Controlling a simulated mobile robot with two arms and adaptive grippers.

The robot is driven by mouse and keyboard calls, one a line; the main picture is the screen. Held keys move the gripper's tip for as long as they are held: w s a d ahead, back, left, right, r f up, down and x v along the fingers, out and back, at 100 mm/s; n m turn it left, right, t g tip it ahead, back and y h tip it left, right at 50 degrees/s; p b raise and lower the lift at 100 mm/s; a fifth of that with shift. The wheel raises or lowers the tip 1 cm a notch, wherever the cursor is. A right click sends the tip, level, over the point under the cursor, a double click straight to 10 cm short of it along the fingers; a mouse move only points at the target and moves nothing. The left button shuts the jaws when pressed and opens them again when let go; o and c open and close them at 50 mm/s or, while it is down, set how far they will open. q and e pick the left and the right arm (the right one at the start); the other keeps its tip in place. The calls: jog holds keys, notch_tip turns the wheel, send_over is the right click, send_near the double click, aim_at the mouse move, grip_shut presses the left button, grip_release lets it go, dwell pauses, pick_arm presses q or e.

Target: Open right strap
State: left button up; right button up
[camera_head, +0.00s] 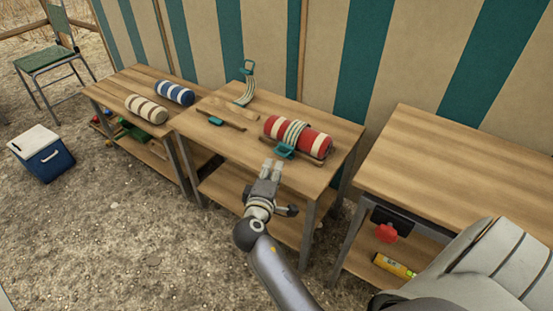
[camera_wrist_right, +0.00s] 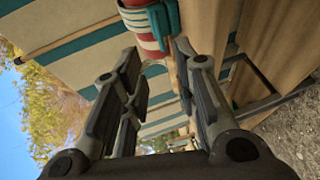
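The right strap (camera_head: 292,134), cream-and-dark striped, runs over a red-and-white roll (camera_head: 315,142) on the middle table. Its teal buckle (camera_head: 285,151) sits at the roll's front side; the strap looks fastened. My right gripper (camera_head: 272,167) is in front of the buckle, near the table's front edge, apart from it. In the right wrist view its two fingers (camera_wrist_right: 157,65) are spread with nothing between them, and the teal buckle (camera_wrist_right: 163,22) shows beyond them. Another strap (camera_head: 244,94) stands up loose at the left, with a teal end (camera_head: 247,68). My left gripper is not in view.
A teal piece (camera_head: 215,120) lies on a dark bar on the middle table (camera_head: 225,150). Blue (camera_head: 175,92) and cream (camera_head: 146,109) rolls lie on the left table. The right table (camera_head: 450,165) has a bare top. A striped wall stands behind; a cooler (camera_head: 42,155) is on the ground.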

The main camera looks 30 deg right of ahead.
aim_at(279, 154)
jog(key=b+x, duration=0.1)
jog(key=x, duration=0.9)
jog(key=shift+w+d, duration=0.15)
jog(key=shift+w, duration=0.05)
jog(key=shift+f, duration=0.1)
grip_shut()
jog(key=shift+f, duration=0.1)
